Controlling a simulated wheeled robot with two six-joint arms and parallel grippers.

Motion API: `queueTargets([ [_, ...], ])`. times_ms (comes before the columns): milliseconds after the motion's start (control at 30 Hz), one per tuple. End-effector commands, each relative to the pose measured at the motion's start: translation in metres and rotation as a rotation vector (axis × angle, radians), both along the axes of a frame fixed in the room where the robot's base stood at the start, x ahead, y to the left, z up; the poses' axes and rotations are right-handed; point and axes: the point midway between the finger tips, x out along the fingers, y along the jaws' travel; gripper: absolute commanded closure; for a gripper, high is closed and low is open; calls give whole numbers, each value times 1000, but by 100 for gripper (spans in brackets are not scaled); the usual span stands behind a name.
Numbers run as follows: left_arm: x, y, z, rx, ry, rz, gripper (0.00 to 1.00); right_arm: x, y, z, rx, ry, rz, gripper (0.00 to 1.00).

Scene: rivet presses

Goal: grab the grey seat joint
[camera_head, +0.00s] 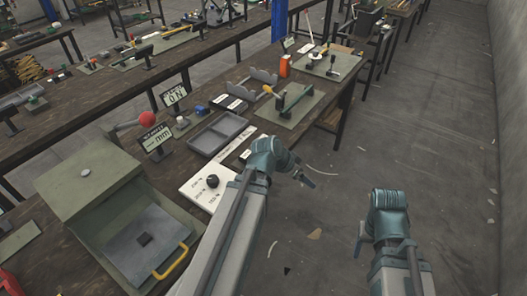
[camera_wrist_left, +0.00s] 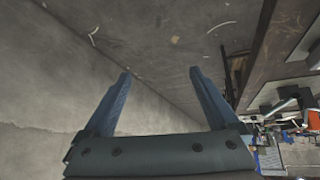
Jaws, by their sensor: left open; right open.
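I cannot make out for sure which thing is the grey seat joint. My left gripper (camera_head: 306,180) is past the table's right edge, over the floor. In the left wrist view its two blue fingers (camera_wrist_left: 160,80) are spread, with nothing between them. My right gripper (camera_head: 360,240) hangs over the floor at the right, clear of the table, and no object shows at it.
On the table are a grey tray (camera_head: 220,133), a white panel with a black knob (camera_head: 212,181), a red ball lever (camera_head: 147,118), small displays (camera_head: 155,138) and a green mat with a tool (camera_head: 290,103). The floor (camera_head: 430,150) at the right is open.

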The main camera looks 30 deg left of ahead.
Motion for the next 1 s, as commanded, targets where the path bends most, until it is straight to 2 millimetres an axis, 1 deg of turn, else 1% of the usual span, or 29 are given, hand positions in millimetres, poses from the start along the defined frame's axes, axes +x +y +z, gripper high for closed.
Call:
queueTargets([
  [33,8,32,-14,-2,-79,35,7,0,0,-23,0,0,0,38],
  [67,13,49,-14,0,-127,50,7,0,0,-29,0,0,0,38],
  [100,17,70,-14,8,-189,70,7,0,0,-37,0,0,0,38],
  [167,21,102,-12,29,-272,104,7,0,0,-47,0,0,0,38],
  [200,22,123,-11,46,-321,128,7,0,0,-53,0,0,0,38],
  [300,21,167,-7,91,-424,184,7,0,0,-65,0,0,0,38],
  [400,16,200,-3,134,-490,227,7,0,0,-73,0,0,0,38],
  [433,15,207,-2,145,-505,238,7,0,0,-75,0,0,0,38],
  [500,12,220,0,164,-529,254,7,0,0,-77,0,0,0,38],
  [567,11,226,2,174,-541,264,7,0,0,-78,0,0,0,38],
  [700,11,230,3,181,-550,268,7,0,0,-78,0,0,0,38],
  [767,14,230,1,180,-549,267,7,0,0,-79,0,0,0,38],
  [867,26,230,-7,180,-548,265,7,0,0,-87,0,0,0,38],
  [1000,52,231,-20,179,-548,264,7,0,0,-101,0,0,0,38],
])
